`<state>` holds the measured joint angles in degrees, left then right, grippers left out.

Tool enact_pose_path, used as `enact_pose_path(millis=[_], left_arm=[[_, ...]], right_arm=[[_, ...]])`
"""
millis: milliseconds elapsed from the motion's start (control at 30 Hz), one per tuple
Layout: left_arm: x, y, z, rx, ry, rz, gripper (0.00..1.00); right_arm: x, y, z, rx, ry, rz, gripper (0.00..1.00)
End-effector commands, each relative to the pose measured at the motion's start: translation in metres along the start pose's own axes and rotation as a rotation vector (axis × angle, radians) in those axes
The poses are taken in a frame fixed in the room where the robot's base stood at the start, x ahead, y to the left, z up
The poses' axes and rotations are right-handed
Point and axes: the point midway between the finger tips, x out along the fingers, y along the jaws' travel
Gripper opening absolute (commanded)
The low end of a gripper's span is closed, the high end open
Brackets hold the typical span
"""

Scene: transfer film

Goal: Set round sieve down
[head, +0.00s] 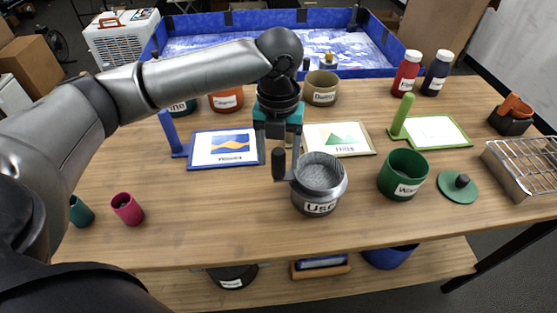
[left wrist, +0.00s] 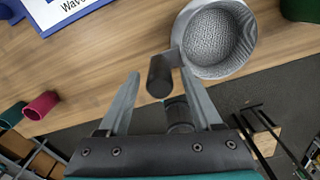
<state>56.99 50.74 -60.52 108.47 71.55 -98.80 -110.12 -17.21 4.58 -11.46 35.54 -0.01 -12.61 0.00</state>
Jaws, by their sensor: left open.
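The round sieve (head: 320,172) is a grey mesh bowl with a short black handle on its left. It sits in the mouth of a grey pot (head: 318,208) whose label reads "Used", partly cut off. My left gripper (head: 283,150) points down at the sieve's handle and is open. In the left wrist view the sieve's mesh bowl (left wrist: 216,38) is at the upper right. Its black handle (left wrist: 160,80) shows between the two spread fingers of my left gripper (left wrist: 160,74); I cannot tell whether they touch it. My right gripper is not in view.
A green pot (head: 403,178) stands to the right, with a green lid (head: 458,187) beside it. A wire rack (head: 527,165) is at the right edge. A pink cup (head: 127,209) is at the left.

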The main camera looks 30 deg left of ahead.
Motion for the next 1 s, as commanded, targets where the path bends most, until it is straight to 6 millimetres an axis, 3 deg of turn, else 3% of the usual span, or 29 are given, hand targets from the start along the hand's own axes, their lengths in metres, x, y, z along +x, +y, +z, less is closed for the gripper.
enact_pose_path(millis=[300, 500, 1000], left_arm=[[-0.075, -0.001, 0.001, 0.000, -0.005, -0.003, 0.66], [-0.104, -0.001, 0.001, -0.001, -0.002, -0.002, 0.66], [-0.113, 0.000, 0.000, -0.002, 0.000, -0.001, 0.66]], right_arm=[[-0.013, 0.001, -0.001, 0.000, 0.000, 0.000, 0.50], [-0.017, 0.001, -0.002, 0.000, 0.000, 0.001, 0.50], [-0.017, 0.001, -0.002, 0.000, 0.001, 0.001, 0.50]])
